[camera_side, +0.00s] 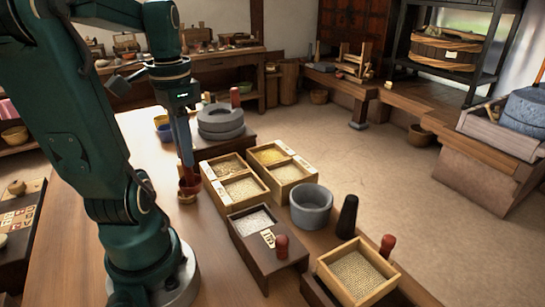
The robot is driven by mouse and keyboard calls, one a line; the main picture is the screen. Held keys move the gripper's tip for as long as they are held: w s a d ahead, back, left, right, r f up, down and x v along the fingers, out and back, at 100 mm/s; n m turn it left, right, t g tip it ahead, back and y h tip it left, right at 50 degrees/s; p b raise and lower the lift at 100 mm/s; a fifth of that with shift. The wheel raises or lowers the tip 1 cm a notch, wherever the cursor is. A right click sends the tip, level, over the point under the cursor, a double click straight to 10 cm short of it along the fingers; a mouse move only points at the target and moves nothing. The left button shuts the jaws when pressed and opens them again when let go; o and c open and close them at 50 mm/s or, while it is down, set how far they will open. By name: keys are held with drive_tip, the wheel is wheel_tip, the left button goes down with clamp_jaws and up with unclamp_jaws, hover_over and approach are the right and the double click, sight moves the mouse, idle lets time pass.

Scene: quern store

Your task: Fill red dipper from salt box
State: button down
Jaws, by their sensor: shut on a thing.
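My gripper (186,160) points down at the left of the worktable, left of the grain boxes. It is shut on the red dipper (188,188), a small reddish cup low over or on the table; I cannot tell if it touches the wood. The dipper's inside is too small to read. A dark wooden box with white grains, which looks like the salt box (262,250), stands right of and nearer than the dipper. Its white contents (253,221) show in the open part, beside a pale label and a red knob (282,246).
Two divided grain boxes (213,193) (284,181) stand beside my gripper. A grey stone bowl (311,207), a black pestle-like piece (347,217) and a grain-filled wooden box (355,273) stand at right. Stacked grey millstones (220,121) are behind. Bare table lies in front.

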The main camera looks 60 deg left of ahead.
drive_tip(key=shift+a+r, duration=0.1)
drive_tip(key=shift+r, duration=0.2)
drive_tip(key=shift+w+r+n, duration=0.15)
drive_tip(key=shift+w+n, duration=0.15)
drive_tip(key=shift+w, duration=0.1)
drive_tip(key=w+d+m, duration=0.7)
drive_tip(key=w+d, duration=0.1)
drive_tip(key=d, duration=0.3)
wheel_tip(320, 180, down, 9)
drive_tip(key=shift+s+a, duration=0.15)
drive_tip(key=shift+r, duration=0.1)
idle(1.2)
wheel_tip(320, 180, up, 8)
drive_tip(key=shift+f, duration=0.25)
idle(0.7)
